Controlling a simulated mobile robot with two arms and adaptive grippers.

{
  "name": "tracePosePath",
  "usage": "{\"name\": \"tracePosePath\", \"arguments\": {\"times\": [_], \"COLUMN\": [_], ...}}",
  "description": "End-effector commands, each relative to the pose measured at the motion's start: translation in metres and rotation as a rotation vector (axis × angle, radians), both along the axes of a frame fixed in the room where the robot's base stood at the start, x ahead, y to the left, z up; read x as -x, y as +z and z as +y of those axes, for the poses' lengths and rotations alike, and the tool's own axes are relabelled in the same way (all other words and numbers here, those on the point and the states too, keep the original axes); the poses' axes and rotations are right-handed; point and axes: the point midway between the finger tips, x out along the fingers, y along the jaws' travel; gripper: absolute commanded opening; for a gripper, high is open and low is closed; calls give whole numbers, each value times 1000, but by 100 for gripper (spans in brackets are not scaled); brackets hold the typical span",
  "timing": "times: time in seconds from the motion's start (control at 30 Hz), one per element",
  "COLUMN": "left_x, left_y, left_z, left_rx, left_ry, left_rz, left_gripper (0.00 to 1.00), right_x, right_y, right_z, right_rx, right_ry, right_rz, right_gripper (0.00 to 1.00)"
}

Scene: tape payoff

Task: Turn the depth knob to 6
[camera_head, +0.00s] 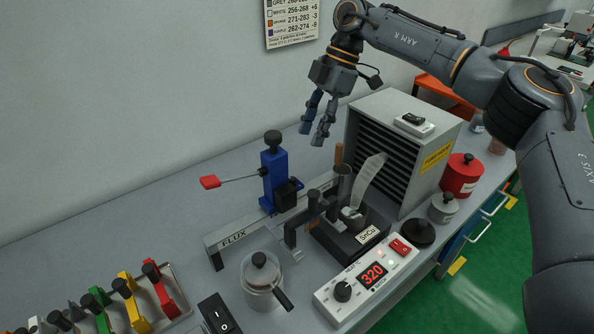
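A blue upright block (275,180) stands on the FLUX rail with a black knob (273,138) on top and a red-ended lever at its left. Another black knob (343,291) sits on the white control box (334,310) with a red 320 display. I cannot read a depth label or scale on either knob. My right gripper (312,137) hangs in the air, pointing down, to the right of the blue block's knob and apart from it. Its fingers are spread with nothing between them. My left gripper is not in view.
A grey louvred box (402,145) stands right of my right gripper. The SnCu pot (352,222) sits in front of it. A clear jar (262,287), colored clamps in a tray (183,296) and a red canister (461,175) are around. The bench (110,232) is clear at back left.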

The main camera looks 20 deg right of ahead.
Motion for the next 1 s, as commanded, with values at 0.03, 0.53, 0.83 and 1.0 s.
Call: {"name": "tracePosePath", "arguments": {"times": [0.03,0.53,0.83,1.0], "left_x": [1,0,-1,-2], "left_y": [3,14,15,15], "left_z": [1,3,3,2], "left_rx": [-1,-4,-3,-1], "left_ry": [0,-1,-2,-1], "left_rz": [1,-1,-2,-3], "left_gripper": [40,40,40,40], "right_x": [2,10,10,10], "right_y": [-11,-91,-100,-100], "right_z": [4,37,40,40], "right_rx": [3,0,0,0], "right_ry": [2,2,0,1], "right_rz": [5,1,1,1], "right_gripper": [40,40,40,28]}}
